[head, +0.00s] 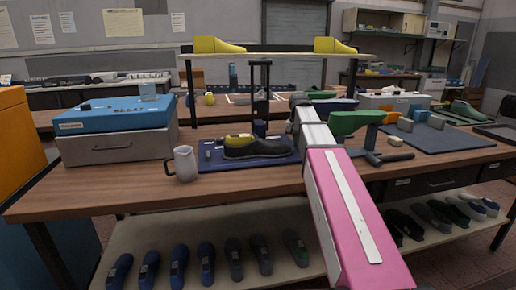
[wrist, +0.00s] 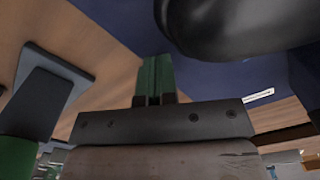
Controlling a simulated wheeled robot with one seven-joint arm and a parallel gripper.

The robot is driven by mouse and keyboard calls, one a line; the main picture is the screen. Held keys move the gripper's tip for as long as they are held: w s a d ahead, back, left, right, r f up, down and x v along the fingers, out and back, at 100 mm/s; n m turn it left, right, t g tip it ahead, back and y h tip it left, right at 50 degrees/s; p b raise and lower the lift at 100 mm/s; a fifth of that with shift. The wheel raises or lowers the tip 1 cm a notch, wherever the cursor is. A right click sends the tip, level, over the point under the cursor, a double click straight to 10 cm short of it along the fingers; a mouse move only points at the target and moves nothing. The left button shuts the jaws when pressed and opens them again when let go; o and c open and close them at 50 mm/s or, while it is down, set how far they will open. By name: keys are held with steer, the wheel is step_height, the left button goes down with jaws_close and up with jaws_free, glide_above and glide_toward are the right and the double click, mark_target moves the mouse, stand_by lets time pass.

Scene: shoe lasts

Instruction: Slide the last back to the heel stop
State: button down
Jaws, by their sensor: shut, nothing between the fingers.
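A dark last with a yellow top (head: 257,149) lies on the blue mat (head: 215,162) in the middle of the bench. A small grey upright piece (head: 208,149) stands at the mat's left, apart from the last; I cannot tell if it is the heel stop. In the wrist view, a large rounded black form, seemingly the last (wrist: 240,25), fills the top right above the blue mat (wrist: 125,22). My gripper (wrist: 154,62) is shut and empty, its green fingers together below and left of that form. In the head view my arm hides the gripper.
A black post (head: 260,95) rises behind the last. A white mug (head: 185,163) and a blue-topped drawer box (head: 115,127) are at left. A green last on a stand (head: 355,122) is right of my arm. A shelf (head: 285,56) carrying yellow lasts spans above.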

mark_target(284, 142)
steer(key=shift+f, duration=0.85)
steer(key=shift+r, duration=0.3)
steer(key=shift+a, duration=0.1)
stand_by(0.4)
steer(key=shift+s+a, duration=0.2)
steer(key=shift+a, duration=0.75)
steer(key=shift+s+a, duration=0.2)
steer(key=shift+a, duration=0.8)
steer(key=shift+s+a, duration=0.2)
steer(key=shift+a, duration=0.75)
steer(key=shift+d, duration=0.15)
steer(key=shift+w+d, duration=0.2)
steer(key=shift+d, duration=0.65)
steer(key=shift+r, duration=4)
